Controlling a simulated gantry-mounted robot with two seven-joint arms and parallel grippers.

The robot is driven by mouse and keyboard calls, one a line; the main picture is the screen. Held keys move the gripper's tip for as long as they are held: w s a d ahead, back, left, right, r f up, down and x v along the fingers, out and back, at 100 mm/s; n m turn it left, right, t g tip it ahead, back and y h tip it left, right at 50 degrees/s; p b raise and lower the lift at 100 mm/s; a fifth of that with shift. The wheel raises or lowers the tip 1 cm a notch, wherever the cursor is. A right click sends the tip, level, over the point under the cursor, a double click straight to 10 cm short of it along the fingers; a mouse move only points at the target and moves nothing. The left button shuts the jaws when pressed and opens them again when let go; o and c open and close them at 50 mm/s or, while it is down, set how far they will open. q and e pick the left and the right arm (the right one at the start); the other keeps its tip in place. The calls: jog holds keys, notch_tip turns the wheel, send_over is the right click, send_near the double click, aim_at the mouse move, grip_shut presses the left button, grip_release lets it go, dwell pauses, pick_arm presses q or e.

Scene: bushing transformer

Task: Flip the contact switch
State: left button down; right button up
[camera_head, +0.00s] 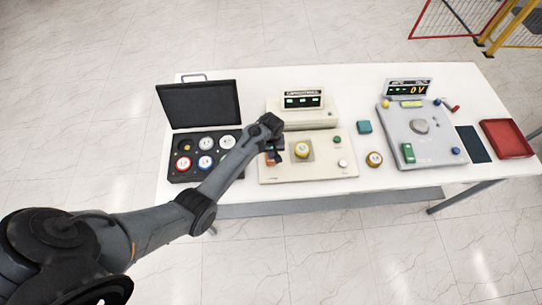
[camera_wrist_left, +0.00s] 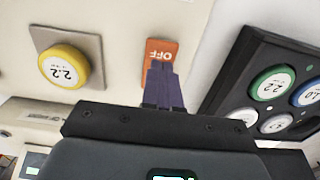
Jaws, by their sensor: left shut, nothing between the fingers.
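The contact switch (camera_wrist_left: 161,47) is an orange-red rocker marked OFF, set in the beige panel in the left wrist view. In the head view a small part of the switch (camera_head: 270,159) shows beside my left gripper (camera_head: 278,154), at the left of the beige panel (camera_head: 310,175). In the left wrist view my left gripper (camera_wrist_left: 162,76) is shut and empty, its fingertips over the lower part of the switch. I cannot tell whether they touch it. My right gripper is not in view.
A yellow-rimmed 2.2 weight (camera_head: 302,149) sits on the panel, right of the switch. An open black case (camera_head: 177,139) with several round pieces stands left.

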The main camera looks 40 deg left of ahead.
pick_arm(q)
jog(key=shift+f+b, duration=0.9)
jog(key=shift+f, duration=0.6)
dwell(0.5)
notch_tip(320, 180, up, 7)
jog(key=p, duration=0.8)
jog(key=shift+s, duration=0.1)
dwell(0.6)
